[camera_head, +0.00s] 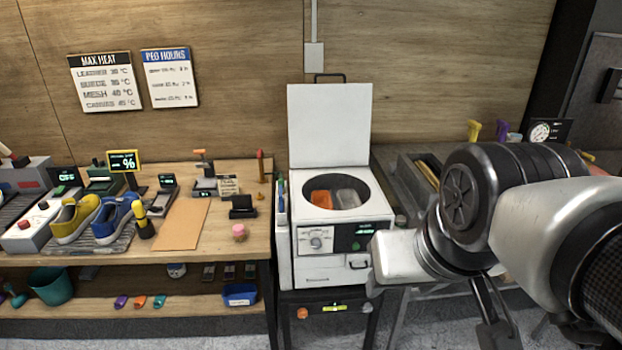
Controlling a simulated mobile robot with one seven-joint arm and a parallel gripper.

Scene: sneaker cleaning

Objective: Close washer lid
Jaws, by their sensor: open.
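The white washer (330,263) stands in the middle of the view, on a dark stand between the two benches. Its square white lid (330,124) is up, standing about upright behind the round opening, with a dark handle (330,77) on its top edge. Inside the drum (336,206) lie an orange item (321,198) and a pale grey item (347,198). The front has a dial and a dark panel with green digits. My gripper (378,270) is at the washer's front right, low beside the panel. Its fingers show only in part, and I see nothing held in it.
A wooden bench (225,240) on the left holds a yellow shoe (75,218), a blue shoe (117,218) and several small devices. A grey tray (415,180) stands right of the washer, partly behind my arm. The wooden wall is close behind the lid.

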